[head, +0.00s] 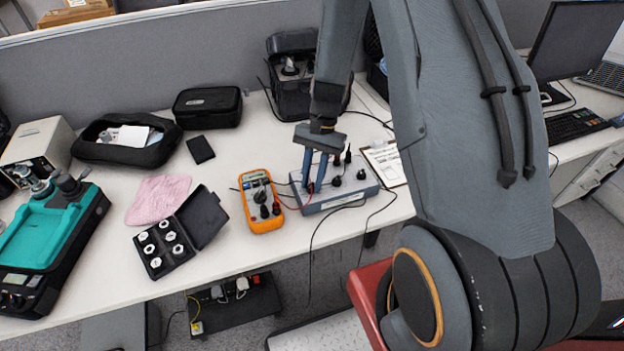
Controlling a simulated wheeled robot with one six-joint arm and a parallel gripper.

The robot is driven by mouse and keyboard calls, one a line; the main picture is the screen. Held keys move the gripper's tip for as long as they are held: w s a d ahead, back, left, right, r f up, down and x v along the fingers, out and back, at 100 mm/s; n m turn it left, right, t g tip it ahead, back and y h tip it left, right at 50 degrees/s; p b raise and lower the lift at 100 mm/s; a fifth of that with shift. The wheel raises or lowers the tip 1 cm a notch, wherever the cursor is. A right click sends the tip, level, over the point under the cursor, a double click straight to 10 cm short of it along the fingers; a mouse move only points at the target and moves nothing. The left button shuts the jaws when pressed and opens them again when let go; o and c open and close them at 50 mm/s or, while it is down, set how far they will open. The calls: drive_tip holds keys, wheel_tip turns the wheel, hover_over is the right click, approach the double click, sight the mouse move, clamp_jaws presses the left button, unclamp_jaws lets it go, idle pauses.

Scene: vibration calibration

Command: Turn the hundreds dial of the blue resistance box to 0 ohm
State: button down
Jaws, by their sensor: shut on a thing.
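The blue-grey resistance box (345,200) stands near the front edge of the white desk, with black knobs and plugs on its top. My gripper (312,186) points down onto the left part of the box. Its two blue fingers are shut around a dial there, mostly hidden between the fingertips. I cannot read its label or setting, so I cannot tell whether it is the hundreds dial. Other black knobs (336,181) stand to the right of the fingers.
An orange multimeter (260,203) lies just left of the box, with leads between them. A clipboard (384,163) lies to the right. An open black weight case (203,217), pink cloth (158,199) and teal device (45,240) are farther left. Black cables hang over the front edge.

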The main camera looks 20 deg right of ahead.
drive_tip(key=c, duration=1.6)
unclamp_jaws()
drive_tip(key=shift+o, duration=0.2)
drive_tip(key=b+v, duration=0.2)
drive_tip(key=v, duration=0.6)
drive_tip(key=shift+f, duration=0.1)
drive_tip(key=s+a+r+n+t+h, duration=0.2)
drive_tip(key=s+r+n, duration=0.6)
drive_tip(key=s, duration=0.5)
drive_tip(key=r+t+h, duration=0.1)
drive_tip(key=t, duration=0.1)
drive_tip(key=shift+a+r+n+t, duration=0.3)
drive_tip(key=shift+r+n, duration=0.1)
